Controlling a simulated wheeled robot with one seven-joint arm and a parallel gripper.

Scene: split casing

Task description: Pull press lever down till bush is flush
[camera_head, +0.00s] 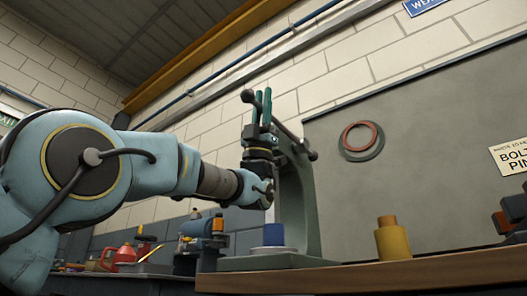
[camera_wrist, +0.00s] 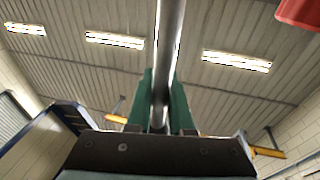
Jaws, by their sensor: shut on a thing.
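The grey-green press (camera_head: 305,205) stands on the bench. Its lever (camera_head: 288,133) slopes from a dark ball knob at the upper left to another at the lower right. My gripper (camera_head: 262,106) points up, its green fingers shut around the lever near the upper knob. In the wrist view, the shiny lever rod (camera_wrist: 169,50) runs between the green fingers of my gripper (camera_wrist: 167,103). A blue cylinder (camera_head: 273,235) sits on a pale disc on the press base. I cannot tell whether it is the bush or how it is seated. My wrist hides part of the press ram.
A yellow bottle-shaped thing (camera_head: 392,243) stands on the wooden bench (camera_head: 400,274), right of the press. Red and grey rings (camera_head: 361,141) hang on the back panel. A red container (camera_head: 117,258) and tools sit at the lower left. A red object (camera_wrist: 299,12) shows at the wrist view's upper right.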

